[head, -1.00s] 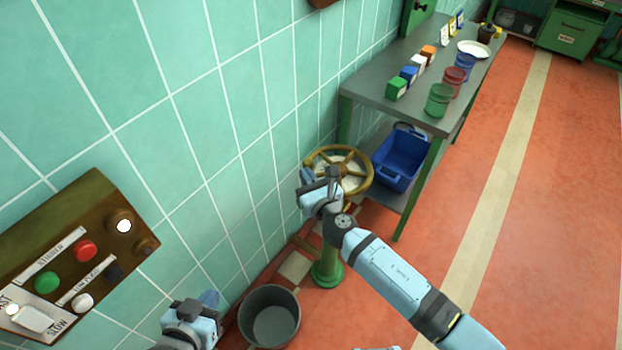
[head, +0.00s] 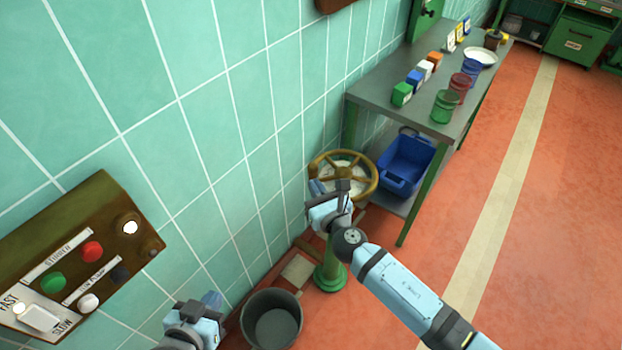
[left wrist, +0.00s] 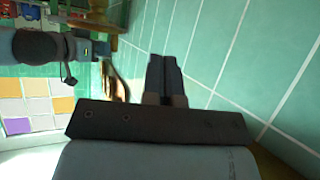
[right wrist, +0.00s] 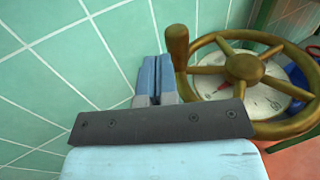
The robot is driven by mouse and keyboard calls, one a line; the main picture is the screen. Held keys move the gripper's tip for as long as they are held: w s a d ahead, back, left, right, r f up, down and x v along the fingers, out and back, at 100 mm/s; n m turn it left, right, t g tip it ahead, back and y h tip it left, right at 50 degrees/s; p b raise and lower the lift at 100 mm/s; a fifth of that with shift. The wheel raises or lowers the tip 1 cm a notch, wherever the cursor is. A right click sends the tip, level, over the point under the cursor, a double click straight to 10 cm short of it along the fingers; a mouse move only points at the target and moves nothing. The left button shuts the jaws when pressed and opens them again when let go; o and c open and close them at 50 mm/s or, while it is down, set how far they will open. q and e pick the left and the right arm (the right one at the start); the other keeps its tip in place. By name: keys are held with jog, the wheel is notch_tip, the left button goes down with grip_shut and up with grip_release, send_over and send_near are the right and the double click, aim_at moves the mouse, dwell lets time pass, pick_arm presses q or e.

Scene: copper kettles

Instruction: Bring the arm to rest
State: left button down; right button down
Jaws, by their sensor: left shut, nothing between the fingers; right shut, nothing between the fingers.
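My right arm reaches in from the lower right in the head view. Its gripper (head: 318,188) is in front of the brass handwheel (head: 359,176) on its green pedestal. In the right wrist view the shut, empty fingers (right wrist: 154,78) are left of the handwheel's upright knob (right wrist: 178,48), with the wheel (right wrist: 244,68) and a white dial behind. I cannot tell if they touch. My left gripper (head: 212,300) is low in the head view, near the wall and left of a grey bucket (head: 271,320). In the left wrist view its fingers (left wrist: 164,78) are together and empty.
A control panel (head: 70,262) with coloured buttons is at the left on the tiled wall. A grey table (head: 425,120) with coloured blocks and jars stands beyond the wheel, a blue bin (head: 405,165) below it. The red floor (head: 540,220) to the right is clear.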

jog(key=v, duration=0.9)
